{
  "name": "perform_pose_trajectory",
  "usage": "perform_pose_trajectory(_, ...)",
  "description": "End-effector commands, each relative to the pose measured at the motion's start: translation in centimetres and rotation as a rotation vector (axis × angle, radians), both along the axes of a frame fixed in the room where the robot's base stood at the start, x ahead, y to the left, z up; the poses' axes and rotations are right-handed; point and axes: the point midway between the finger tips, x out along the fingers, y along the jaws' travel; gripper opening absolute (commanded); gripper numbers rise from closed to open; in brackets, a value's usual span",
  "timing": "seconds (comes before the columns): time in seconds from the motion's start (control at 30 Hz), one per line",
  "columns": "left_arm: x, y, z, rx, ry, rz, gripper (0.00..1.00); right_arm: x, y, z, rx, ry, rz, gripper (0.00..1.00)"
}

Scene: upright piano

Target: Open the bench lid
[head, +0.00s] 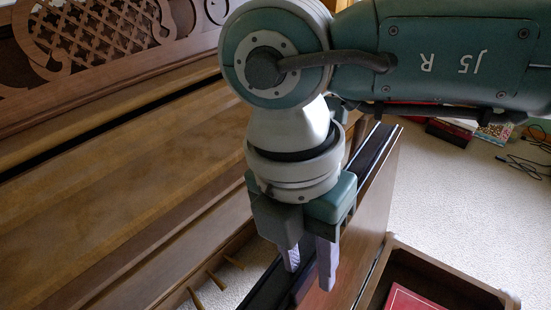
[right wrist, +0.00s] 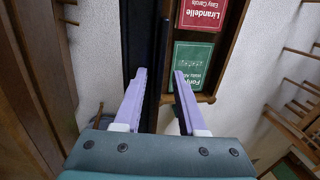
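The bench (head: 445,262) is at the lower right of the head view, a wooden box with its inside showing. Its lid (head: 372,215) stands raised on edge on the piano side, with brown wood facing the box and a dark strip along its other side. The open box also shows in the right wrist view (right wrist: 229,40). My right gripper (head: 308,266) points down at the raised lid. Its pale fingers are apart in the right wrist view (right wrist: 161,98), with the lid's dark edge seen between them. I cannot tell whether they touch it. My left gripper is out of view.
The upright piano (head: 110,190) fills the left of the head view, close beside the lid. A red book (head: 408,299) lies in the bench, and a green book (right wrist: 192,66) shows there too. Cables (head: 530,160) lie on pale carpet at the right, which is largely clear.

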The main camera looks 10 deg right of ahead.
Motion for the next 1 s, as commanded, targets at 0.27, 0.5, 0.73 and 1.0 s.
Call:
perform_pose_trajectory(0.27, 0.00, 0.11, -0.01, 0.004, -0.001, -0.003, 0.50, -0.03, 0.00, -0.12, 0.000, 0.000, 0.001, 0.38)
perform_pose_trajectory(0.5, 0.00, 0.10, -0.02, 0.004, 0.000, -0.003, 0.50, -0.02, 0.01, -0.09, 0.001, 0.001, 0.000, 0.11)
perform_pose_trajectory(0.73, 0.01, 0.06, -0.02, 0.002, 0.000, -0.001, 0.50, -0.02, 0.01, -0.08, 0.001, 0.001, 0.000, 0.00)
perform_pose_trajectory(1.0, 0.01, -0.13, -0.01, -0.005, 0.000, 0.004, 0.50, -0.02, 0.01, -0.07, 0.001, 0.001, 0.000, 0.00)
